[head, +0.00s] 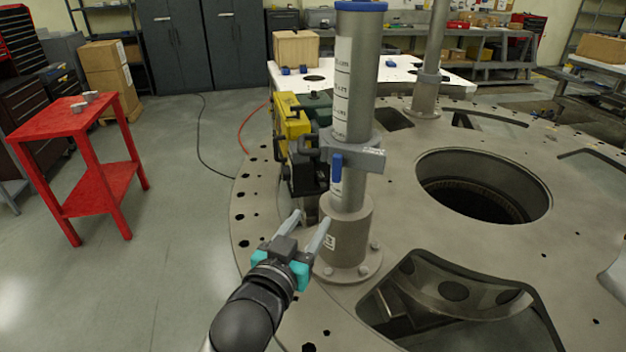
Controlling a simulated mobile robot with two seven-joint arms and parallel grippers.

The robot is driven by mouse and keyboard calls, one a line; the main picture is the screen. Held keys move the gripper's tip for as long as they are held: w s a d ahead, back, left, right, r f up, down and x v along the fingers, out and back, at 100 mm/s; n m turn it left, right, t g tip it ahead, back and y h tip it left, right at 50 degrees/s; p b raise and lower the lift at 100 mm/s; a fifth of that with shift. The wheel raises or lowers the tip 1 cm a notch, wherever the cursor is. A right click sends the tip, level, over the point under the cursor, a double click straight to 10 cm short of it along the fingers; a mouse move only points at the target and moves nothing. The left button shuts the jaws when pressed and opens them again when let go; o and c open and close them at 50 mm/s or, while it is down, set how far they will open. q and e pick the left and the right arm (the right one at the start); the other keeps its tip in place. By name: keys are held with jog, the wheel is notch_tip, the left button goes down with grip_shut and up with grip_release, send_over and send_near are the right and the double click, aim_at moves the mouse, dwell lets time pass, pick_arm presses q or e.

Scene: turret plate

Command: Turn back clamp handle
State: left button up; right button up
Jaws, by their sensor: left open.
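A grey clamp (357,155) sits around a tall metal column (352,100) on the turret plate (405,215). A blue handle (337,168) hangs upright on the clamp's near side. My left gripper (309,222) is open and empty. Its two pale fingers point up at the column's base, below the blue handle and apart from it. The far side of the clamp is hidden behind the column. My right gripper does not show.
Black and yellow equipment (293,125) stands just left of the column. The plate has a large round hole (484,186) at right and a curved opening at the front. A red table (78,150) stands at left, with open floor between.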

aim_at(336, 164)
pick_arm(q)
jog(key=shift+t+h, duration=0.3)
jog(key=shift+t, duration=0.3)
jog(key=r+x, duration=0.1)
jog(key=x, duration=0.4)
jog(key=r+x, duration=0.1)
jog(key=x, duration=0.4)
jog(key=r+p+x, duration=0.1)
jog(key=x, duration=0.4)
jog(key=shift+w+d+r, duration=0.2)
jog(key=shift+r, duration=0.15)
grip_shut()
